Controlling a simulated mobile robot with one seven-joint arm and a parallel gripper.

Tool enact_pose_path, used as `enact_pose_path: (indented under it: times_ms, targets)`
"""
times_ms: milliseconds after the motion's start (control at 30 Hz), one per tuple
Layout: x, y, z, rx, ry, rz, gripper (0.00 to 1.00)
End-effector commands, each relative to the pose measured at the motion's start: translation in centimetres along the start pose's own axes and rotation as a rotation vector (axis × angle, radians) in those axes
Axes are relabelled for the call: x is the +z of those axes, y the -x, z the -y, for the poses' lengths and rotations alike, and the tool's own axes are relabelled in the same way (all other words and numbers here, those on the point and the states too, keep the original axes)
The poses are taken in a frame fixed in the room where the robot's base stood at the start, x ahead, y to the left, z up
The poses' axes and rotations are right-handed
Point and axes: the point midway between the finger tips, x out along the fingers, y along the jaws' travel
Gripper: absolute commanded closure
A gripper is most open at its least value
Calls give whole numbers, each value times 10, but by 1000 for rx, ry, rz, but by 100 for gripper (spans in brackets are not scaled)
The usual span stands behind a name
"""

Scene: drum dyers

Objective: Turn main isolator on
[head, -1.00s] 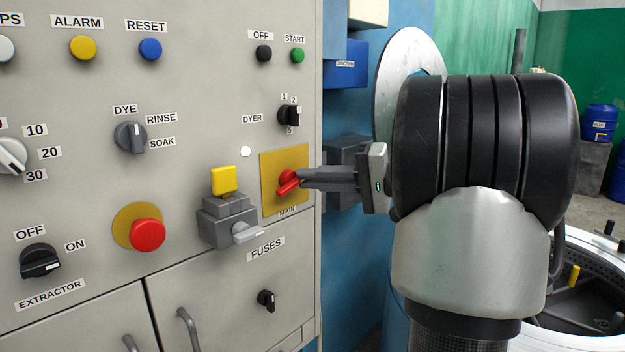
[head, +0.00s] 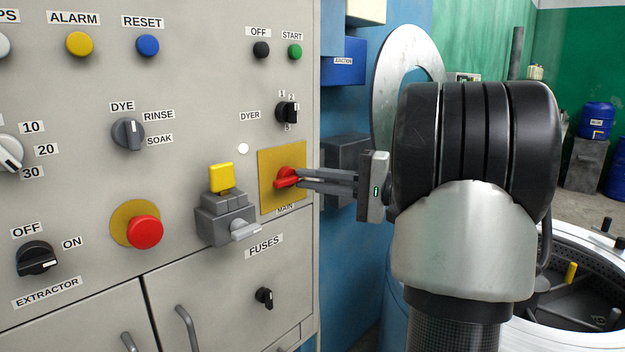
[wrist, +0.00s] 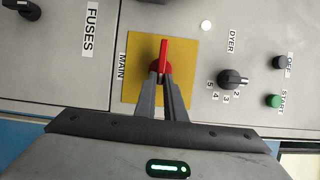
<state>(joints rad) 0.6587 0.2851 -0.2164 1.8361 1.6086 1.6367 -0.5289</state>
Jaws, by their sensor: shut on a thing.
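The main isolator is a red rotary handle (head: 286,177) on a yellow square plate (head: 268,199) labelled MAIN, at the right edge of the grey panel. In the head view its bar lies close to horizontal, tilted slightly. In the wrist view the red handle (wrist: 164,55) points straight away from my gripper. My gripper (head: 300,180) reaches in from the right, its two grey fingers shut on the near part of the handle. The fingertips (wrist: 161,80) hide part of the red hub.
A grey switch block with a yellow top (head: 222,178) and light lever stands out just left of the plate. The DYER selector (head: 287,112) is above. The FUSES knob (head: 264,298) is below. A drum machine (head: 580,280) stands at the lower right.

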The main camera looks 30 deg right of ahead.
Motion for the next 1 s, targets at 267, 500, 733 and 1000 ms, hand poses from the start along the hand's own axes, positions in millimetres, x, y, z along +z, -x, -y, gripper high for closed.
enact_pose_path:
  times_ms: [267,500,733,1000]
  targets:
    - [0,0,1,-2,1,-2,72]
    - [0,1,0,0,1,-1,72]
    - [-1,26,1,0,1,-5,72]
    - [-2,92,1,0,0,-7,72]
